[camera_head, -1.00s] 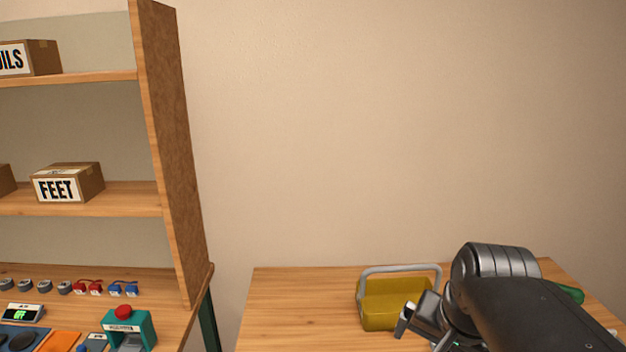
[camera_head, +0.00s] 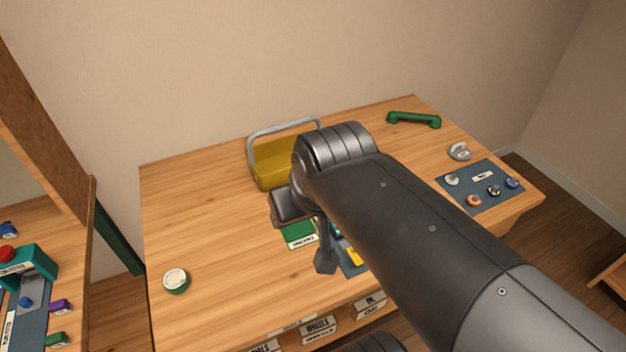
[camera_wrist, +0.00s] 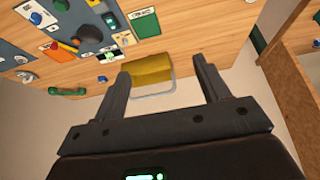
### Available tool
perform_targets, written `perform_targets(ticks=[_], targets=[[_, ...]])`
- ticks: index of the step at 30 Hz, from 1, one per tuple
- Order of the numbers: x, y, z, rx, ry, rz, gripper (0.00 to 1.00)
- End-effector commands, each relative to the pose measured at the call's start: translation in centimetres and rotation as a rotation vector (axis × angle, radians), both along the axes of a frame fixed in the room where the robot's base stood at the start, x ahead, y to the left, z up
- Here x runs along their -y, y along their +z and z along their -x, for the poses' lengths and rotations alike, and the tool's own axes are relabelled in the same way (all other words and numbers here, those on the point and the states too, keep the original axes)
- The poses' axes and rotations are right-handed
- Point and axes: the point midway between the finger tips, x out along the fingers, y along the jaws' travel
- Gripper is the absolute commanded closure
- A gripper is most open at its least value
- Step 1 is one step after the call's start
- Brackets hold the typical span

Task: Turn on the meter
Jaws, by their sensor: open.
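My gripper (camera_wrist: 161,72) is open and empty in the wrist view, its fingers spread above the right-hand table. In the head view my arm hides most of the gripper and part of the table's middle. A small device with a green lit display (camera_wrist: 112,57) shows in the wrist view, left of my fingertips. It may be the meter, but its text is too small to read. It is apart from my fingers.
A yellow toolbox (camera_head: 272,168) with a grey handle stands at the back. A green handset (camera_head: 413,119) and a blue-grey panel with knobs (camera_head: 478,207) lie right. A round green-edged item (camera_head: 176,281) lies left, with bare wood around it. A shelf unit (camera_head: 40,130) stands left.

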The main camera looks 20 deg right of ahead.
Motion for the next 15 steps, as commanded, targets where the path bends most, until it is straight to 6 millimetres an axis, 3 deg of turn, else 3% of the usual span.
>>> perform_targets(ticks=[7, 15], targets=[[2.1, -1.5, -3.0, -0.069, -0.010, 0.030, 0.52], [6.1, -4.4, -6.8, -0.159, -0.013, 0.046, 0.74]])
